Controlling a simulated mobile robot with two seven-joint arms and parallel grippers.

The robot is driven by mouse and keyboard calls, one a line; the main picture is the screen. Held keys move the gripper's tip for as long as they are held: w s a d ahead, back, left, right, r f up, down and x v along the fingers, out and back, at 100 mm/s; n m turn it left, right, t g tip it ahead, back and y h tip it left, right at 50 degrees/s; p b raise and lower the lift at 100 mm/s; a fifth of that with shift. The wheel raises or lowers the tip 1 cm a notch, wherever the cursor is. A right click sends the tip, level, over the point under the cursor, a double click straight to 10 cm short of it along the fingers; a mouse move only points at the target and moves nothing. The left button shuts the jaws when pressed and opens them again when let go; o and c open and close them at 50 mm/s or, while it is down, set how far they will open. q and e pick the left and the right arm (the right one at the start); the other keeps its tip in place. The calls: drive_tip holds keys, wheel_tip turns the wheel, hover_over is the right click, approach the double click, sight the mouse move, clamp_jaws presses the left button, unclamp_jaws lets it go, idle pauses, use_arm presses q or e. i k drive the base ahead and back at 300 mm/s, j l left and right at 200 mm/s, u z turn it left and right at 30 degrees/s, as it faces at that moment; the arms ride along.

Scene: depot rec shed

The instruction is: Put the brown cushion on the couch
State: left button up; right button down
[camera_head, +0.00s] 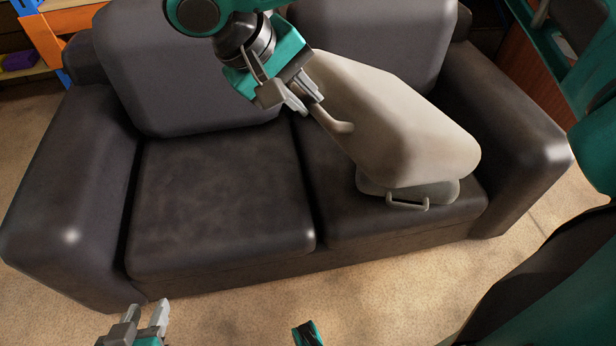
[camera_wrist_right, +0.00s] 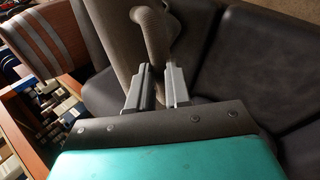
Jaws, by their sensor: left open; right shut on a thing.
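The brown cushion (camera_head: 400,125) shows as a pale beige-brown block with a loop handle near its upper left end. It is tilted over the right seat of the dark couch (camera_head: 220,200), its lower end at the seat's front. I cannot tell how much of it touches the seat. My right gripper (camera_head: 300,98) is shut on the cushion's handle. In the right wrist view the fingers (camera_wrist_right: 158,88) close at the handle (camera_wrist_right: 155,35), beside the cushion (camera_wrist_right: 118,35). My left gripper (camera_head: 142,322) is open and empty, low in front of the couch.
The couch's left seat is clear. Its right armrest (camera_head: 510,120) stands beside the cushion. Shelving (camera_head: 45,40) stands behind left. Carpet (camera_head: 240,305) lies in front.

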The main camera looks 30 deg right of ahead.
sight(209, 207)
drive_tip(key=i+j+z, duration=0.15)
drive_tip(key=j+z, duration=0.25)
drive_tip(key=i+j+z, duration=0.15)
drive_tip(key=j+z, duration=0.6)
drive_tip(key=j, duration=0.15)
